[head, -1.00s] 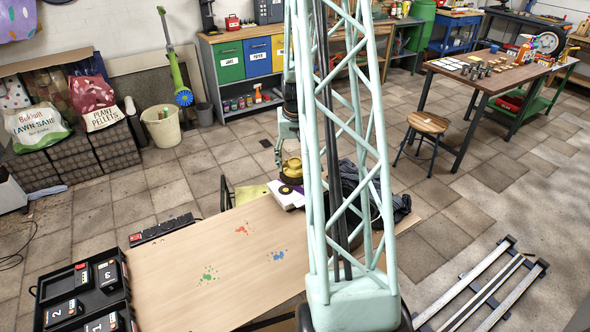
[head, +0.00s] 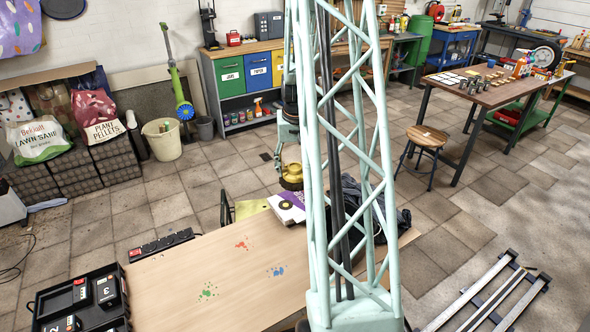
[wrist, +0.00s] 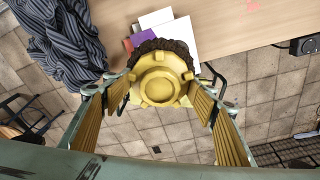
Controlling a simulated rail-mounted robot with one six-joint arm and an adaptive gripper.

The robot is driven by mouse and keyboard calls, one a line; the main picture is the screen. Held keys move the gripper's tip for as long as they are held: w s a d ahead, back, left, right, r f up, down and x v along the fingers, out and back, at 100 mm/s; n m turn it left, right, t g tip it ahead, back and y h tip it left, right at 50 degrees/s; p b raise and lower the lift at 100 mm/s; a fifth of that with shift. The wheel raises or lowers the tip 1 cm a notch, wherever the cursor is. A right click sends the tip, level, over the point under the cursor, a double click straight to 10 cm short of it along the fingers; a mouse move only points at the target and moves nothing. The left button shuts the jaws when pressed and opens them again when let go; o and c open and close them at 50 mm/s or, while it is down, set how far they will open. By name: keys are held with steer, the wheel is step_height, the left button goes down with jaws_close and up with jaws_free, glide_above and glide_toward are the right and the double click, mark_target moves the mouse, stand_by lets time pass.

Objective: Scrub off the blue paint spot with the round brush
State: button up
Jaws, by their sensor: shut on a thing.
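The round brush (head: 292,177) is yellow with a dark bristle fringe. My gripper (wrist: 168,92) is shut on it, with one finger pad on each side of its yellow top in the wrist view. In the head view my gripper holds it in the air by the far end of the wooden table (head: 180,275). The blue paint spot (head: 277,271) is on the tabletop, nearer than the brush and apart from it. I cannot make out the blue spot in the wrist view.
Red (head: 241,245) and green (head: 208,289) paint spots mark the tabletop. A black tray (head: 85,300) and a power strip (head: 162,244) are at the left.

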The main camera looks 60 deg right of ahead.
steer(key=shift+o, duration=1.1)
steer(key=shift+c, duration=0.2)
steer(key=shift+w, duration=0.1)
steer(key=w+a+f+n, duration=0.2)
steer(key=w+a, duration=0.6)
steer(key=a, duration=0.5)
steer(key=w+a+f+n, duration=0.2)
steer(key=w+a+n, duration=0.1)
steer(key=w+a, duration=0.75)
steer(key=w+a+f+n, duration=0.1)
steer(key=a+f+n, duration=0.1)
steer(key=a, duration=1.4)
steer(key=w+a+f+n+y, duration=0.1)
steer(key=a+f+n, duration=0.1)
steer(key=a, duration=1.4)
steer(key=shift+f+n+t, duration=0.3)
steer(key=shift+f+n, duration=0.05)
steer(key=shift+n, duration=0.15)
steer(key=shift+w+a, duration=0.15)
steer(key=shift+w, duration=0.1)
